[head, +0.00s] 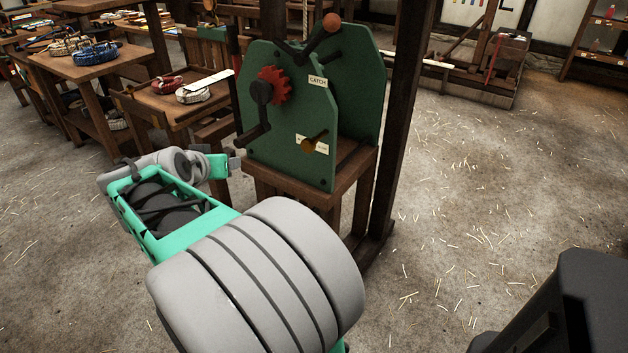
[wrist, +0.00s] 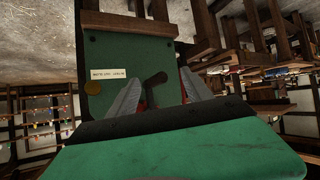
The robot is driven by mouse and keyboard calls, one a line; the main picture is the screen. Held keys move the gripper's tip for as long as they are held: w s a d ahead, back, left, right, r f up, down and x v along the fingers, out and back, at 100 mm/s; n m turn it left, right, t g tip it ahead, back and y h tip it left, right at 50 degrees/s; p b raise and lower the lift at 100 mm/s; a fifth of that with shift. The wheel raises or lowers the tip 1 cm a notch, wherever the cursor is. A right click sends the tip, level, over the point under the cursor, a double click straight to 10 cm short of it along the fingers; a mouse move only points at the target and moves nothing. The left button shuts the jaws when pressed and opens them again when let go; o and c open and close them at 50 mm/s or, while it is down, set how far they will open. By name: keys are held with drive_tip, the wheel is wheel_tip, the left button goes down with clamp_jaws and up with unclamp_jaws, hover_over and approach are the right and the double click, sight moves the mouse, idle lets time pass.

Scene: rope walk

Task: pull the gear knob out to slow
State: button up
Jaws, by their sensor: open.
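The gear knob (head: 309,144) is a small brass knob on a short stem, low on the front of the green machine (head: 285,160), beside a white label. In the wrist view the knob (wrist: 94,88) is a brass disc below the label (wrist: 108,73), left of my fingers. How far out it stands is hard to tell. My gripper (head: 236,164) is open, left of the machine's front and apart from the knob. In the wrist view the dark crank handle (wrist: 154,82) appears between my open fingers (wrist: 160,76); whether they touch it is unclear.
A dark crank (head: 256,130) with a red toothed wheel (head: 274,87) juts out left of the knob. A ball-ended lever (head: 331,23) rises above the CATCH label. A dark post (head: 400,120) stands to the right. A wooden bench (head: 172,98) with rope coils is behind left.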

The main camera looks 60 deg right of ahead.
drive_tip(key=s+d+f+m+g+h+b, duration=0.45)
drive_tip(key=s+d+b, duration=0.25)
drive_tip(key=d, duration=0.4)
drive_tip(key=m+g+h+b, duration=0.2)
drive_tip(key=g+h+b, duration=0.1)
drive_tip(key=b, duration=0.1)
approach(314, 139)
drive_tip(key=d, duration=0.1)
drive_tip(key=d+f, duration=0.1)
drive_tip(key=shift+s+d+t+y, duration=0.15)
drive_tip(key=shift+d+t+y, duration=0.1)
drive_tip(key=shift+d, duration=0.1)
drive_tip(key=d, duration=0.5)
drive_tip(key=s+d+b, duration=0.1)
drive_tip(key=d, duration=0.1)
drive_tip(key=shift+s+d+r, duration=0.15)
drive_tip(key=shift+d+r, duration=0.15)
drive_tip(key=shift+c, duration=0.6)
clamp_jaws()
